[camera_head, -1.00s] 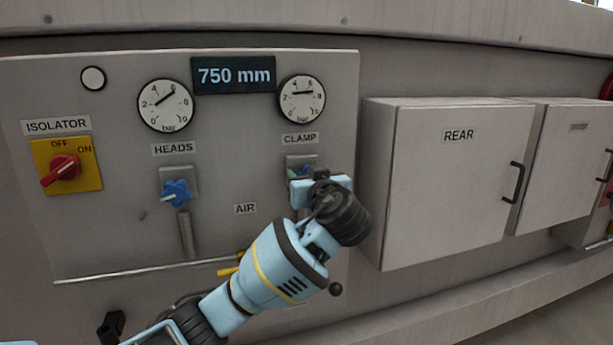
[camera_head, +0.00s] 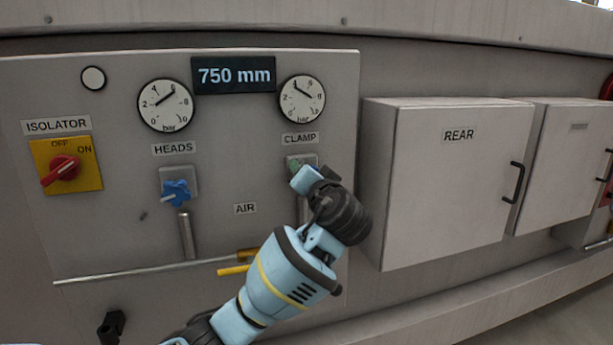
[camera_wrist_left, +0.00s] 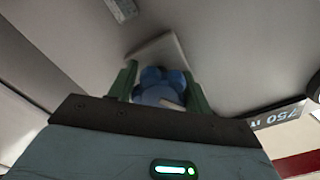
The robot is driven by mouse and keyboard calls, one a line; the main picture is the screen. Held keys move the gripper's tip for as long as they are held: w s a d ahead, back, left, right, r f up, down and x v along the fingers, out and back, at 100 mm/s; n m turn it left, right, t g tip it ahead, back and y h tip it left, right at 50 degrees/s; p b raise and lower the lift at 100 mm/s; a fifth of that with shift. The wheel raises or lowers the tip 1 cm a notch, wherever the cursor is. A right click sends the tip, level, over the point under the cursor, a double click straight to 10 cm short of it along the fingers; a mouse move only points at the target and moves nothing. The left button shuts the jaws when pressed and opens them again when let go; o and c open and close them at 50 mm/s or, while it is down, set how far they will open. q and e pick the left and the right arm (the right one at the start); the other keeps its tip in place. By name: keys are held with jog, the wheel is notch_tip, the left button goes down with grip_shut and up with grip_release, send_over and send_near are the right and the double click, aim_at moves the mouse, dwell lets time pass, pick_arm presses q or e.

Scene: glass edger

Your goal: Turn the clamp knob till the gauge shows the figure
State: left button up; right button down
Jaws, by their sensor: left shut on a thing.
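The blue clamp knob (camera_wrist_left: 158,92) shows in the left wrist view between the two green fingers of my left gripper (camera_wrist_left: 162,84), which is shut on it. In the head view my left gripper (camera_head: 294,165) is at the plate under the CLAMP label (camera_head: 300,139) and hides the knob. The clamp gauge (camera_head: 302,99) is above it. Its needle lies on a slant from upper left, near 4, to lower right; I cannot tell which end is the tip. The display (camera_head: 235,76) reads 750 mm. My right gripper is not in view.
Left of the clamp are the blue HEADS knob (camera_head: 176,192) and its gauge (camera_head: 165,105). The red isolator switch (camera_head: 60,170) is at far left. A grey box marked REAR (camera_head: 455,190) juts out right of the panel. A thin rod (camera_head: 150,270) crosses below.

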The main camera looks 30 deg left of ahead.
pick_arm(q)
jog(key=m, duration=0.4)
jog(key=shift+m, duration=0.3)
jog(key=m, duration=0.4)
jog(key=shift+m, duration=0.3)
jog(key=m, duration=0.4)
jog(key=shift+m, duration=0.3)
jog(key=m, duration=0.4)
jog(key=shift+m, duration=0.3)
jog(key=o, duration=1)
